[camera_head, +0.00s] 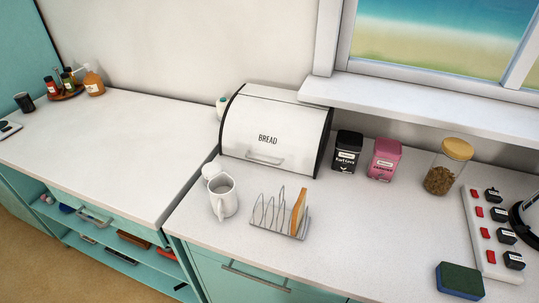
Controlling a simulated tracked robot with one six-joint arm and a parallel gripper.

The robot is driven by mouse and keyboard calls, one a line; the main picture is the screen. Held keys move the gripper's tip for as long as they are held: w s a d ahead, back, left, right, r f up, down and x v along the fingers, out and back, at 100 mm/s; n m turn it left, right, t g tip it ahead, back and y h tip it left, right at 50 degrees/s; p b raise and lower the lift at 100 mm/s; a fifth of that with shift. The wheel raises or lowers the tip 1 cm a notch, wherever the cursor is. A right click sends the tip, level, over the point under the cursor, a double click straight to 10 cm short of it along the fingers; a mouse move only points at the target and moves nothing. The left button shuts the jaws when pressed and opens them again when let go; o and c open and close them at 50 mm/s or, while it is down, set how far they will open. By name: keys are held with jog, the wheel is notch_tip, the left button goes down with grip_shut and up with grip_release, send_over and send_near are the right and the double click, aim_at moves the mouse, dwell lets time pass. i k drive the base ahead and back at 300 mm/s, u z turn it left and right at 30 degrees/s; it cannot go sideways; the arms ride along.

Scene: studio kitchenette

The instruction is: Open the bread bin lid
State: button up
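The bread bin (272,128) stands on the counter against the wall, near the middle of the view. It is white with black side edges and the word BREAD on its curved front lid. The lid (290,125) is closed, and its handle (264,159) is a bar low on the front.
A white jug (221,198) and a toast rack (268,222) with one toast slice (298,212) stand in front of the bin. A black tin (347,151), pink tin (384,160) and glass jar (443,174) stand to its right. The left worktop (120,130) is mostly clear.

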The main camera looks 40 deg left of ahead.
aim_at(285, 136)
jog(key=z, duration=0.05)
jog(key=k, duration=1.7)
jog(key=u, duration=1.15)
jog(key=i, duration=1.55)
jog(key=u, duration=0.05)
